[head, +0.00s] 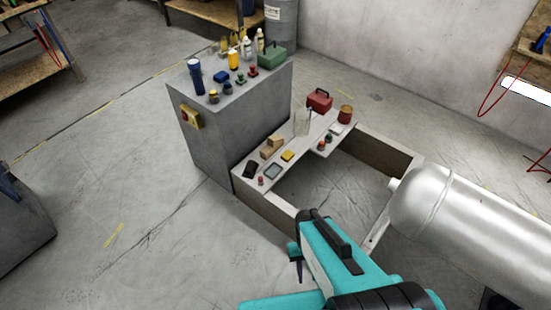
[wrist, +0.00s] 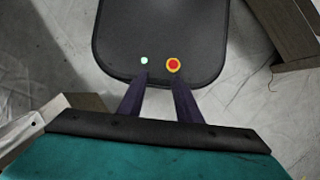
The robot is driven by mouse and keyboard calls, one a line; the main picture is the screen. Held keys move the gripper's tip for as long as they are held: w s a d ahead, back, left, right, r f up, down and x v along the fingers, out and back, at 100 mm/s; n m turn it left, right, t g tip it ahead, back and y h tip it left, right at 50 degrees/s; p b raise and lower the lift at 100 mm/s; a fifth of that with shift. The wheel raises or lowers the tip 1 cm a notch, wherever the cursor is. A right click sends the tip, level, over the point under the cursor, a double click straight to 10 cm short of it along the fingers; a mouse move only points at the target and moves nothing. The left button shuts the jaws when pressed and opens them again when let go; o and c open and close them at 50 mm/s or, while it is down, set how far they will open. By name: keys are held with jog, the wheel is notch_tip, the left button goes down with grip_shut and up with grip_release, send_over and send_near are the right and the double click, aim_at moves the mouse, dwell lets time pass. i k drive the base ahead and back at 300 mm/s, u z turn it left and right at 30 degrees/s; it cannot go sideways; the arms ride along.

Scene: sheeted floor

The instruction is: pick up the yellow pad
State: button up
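The yellow pad (head: 288,156) is a small flat yellow piece lying on the low grey shelf in the head view. My gripper (head: 297,265) is at the lower middle, nearer the camera than the shelf and well apart from the pad. In the wrist view my gripper (wrist: 160,84) shows two dark fingers with a gap between them and nothing held. The pad does not show in the wrist view.
A grey cabinet (head: 228,130) with bottles and small items stands behind the shelf (head: 248,163). A large silver cylinder (head: 470,220) is at right.

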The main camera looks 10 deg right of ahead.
aim_at(287, 156)
jog(key=u, duration=1.1)
jog(key=i, duration=0.75)
jog(key=z, duration=0.2)
jog(key=k, duration=0.15)
jog(key=u, duration=1.05)
